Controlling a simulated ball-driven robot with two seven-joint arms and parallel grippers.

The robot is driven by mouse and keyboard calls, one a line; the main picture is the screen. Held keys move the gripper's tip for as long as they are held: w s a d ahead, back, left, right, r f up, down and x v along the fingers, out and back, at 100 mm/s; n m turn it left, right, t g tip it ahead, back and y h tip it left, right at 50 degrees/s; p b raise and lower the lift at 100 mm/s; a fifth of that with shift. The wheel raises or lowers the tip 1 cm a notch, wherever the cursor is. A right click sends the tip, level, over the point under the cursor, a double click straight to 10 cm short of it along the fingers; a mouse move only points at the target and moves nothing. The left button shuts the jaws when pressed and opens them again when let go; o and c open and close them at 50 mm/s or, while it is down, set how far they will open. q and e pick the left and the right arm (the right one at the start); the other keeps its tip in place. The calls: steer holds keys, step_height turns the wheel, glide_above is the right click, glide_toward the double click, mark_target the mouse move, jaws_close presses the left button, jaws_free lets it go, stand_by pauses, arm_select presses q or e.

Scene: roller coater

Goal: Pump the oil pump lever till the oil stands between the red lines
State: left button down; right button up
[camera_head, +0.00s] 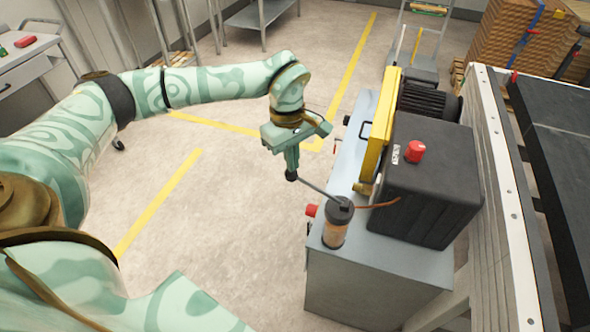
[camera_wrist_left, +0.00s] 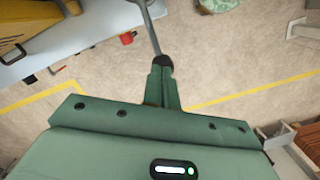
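The oil pump (camera_head: 338,210) stands on the near corner of a grey cabinet, with a dark cap and a clear reservoir (camera_head: 334,234) holding brownish oil. The oil level and the red lines are too small to make out. The pump lever (camera_head: 318,189) is a thin rod that slopes up and left from the cap to a black knob. My left gripper (camera_head: 291,172) is shut on the knob end of the lever. In the left wrist view the fingers (camera_wrist_left: 163,75) close at the black knob (camera_wrist_left: 163,61). My right gripper is not in view.
A grey cabinet (camera_head: 375,275) carries a black housing (camera_head: 428,175) with a red knob (camera_head: 415,151) and a yellow guard (camera_head: 381,130) behind the pump. A red part (camera_head: 311,210) sticks out beside the pump. A conveyor frame (camera_head: 510,200) stands right. The floor left of the cabinet is clear.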

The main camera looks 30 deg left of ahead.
arm_select(q)
steer(key=shift+f+b, duration=0.6)
steer(key=shift+f, duration=1.4)
steer(key=a, duration=0.2)
steer(key=w+r+p, duration=0.1)
steer(key=shift+a, duration=0.4)
step_height(320, 180, up, 16)
steer(key=a+p, duration=0.1)
steer(key=p, duration=0.2)
steer(key=shift+w+a+r+p, duration=0.2)
steer(key=shift+w+a+p, duration=0.05)
steer(key=shift+a+p, duration=0.15)
